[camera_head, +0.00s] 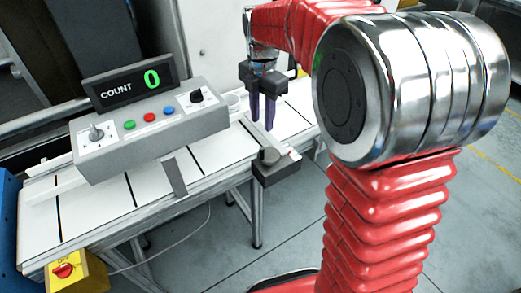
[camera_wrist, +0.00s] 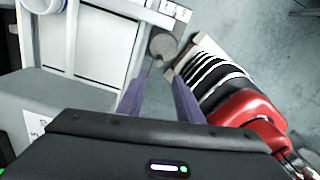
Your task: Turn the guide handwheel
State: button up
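The guide handwheel appears to be the small dark grey round knob (camera_head: 269,156) on a block at the table's front edge, near its right end. In the wrist view it shows as a grey disc (camera_wrist: 162,46) just beyond my fingertips. My gripper (camera_head: 262,125) has two purple fingers pointing down, above and slightly behind the knob in the head view. In the wrist view my gripper (camera_wrist: 160,77) is open with nothing between the fingers. The fingers look apart from the knob.
A grey control console (camera_head: 150,138) with buttons, a lever and a black knob stands left of my gripper. Its display (camera_head: 130,83) reads COUNT 0. The white table (camera_head: 100,205) has dark cross lines. A yellow box (camera_head: 78,275) with a red knob sits low left. Open floor lies in front.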

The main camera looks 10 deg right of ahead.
aim_at(262, 148)
jog(key=shift+f, duration=0.15)
notch_tip(262, 148, down, 14)
jog(key=shift+r, duration=0.25)
dwell(0.4)
jog(key=shift+c, duration=0.4)
